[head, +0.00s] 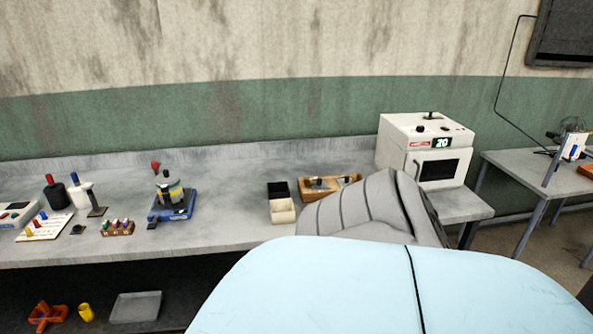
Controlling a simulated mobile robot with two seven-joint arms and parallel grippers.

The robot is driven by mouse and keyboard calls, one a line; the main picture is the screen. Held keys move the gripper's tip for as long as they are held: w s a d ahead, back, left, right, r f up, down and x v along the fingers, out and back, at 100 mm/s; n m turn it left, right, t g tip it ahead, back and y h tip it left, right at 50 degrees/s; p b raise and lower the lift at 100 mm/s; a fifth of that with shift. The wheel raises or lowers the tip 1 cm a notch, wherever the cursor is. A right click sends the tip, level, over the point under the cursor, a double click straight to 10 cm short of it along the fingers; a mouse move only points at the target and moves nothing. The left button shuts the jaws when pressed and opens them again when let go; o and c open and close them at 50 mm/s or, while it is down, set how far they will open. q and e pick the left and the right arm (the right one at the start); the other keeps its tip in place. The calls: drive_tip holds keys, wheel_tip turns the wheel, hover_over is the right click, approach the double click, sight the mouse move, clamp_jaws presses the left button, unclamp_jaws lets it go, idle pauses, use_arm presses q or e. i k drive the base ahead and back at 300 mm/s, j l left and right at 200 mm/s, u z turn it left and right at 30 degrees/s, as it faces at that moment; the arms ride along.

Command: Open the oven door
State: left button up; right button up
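The oven (421,143) is a white box at the right end of the grey bench, against the green part of the wall. Its front has a dark window in the door (438,169), and the door looks shut. A small green display reads 20 above the door. Knobs sit on its top. The lower left of the oven is partly hidden behind a grey ribbed shape, which seems to be part of me. Neither of my grippers shows in the head view.
The grey bench (235,225) holds a blue scale (175,205) with a jar, dark and white bottles, a small rack, two small boxes (282,211) and a wooden tray (310,194). A second table (545,176) stands at right. A lower shelf holds a grey tray (136,306).

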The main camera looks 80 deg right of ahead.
sight(447, 168)
drive_tip(key=z, duration=3.2)
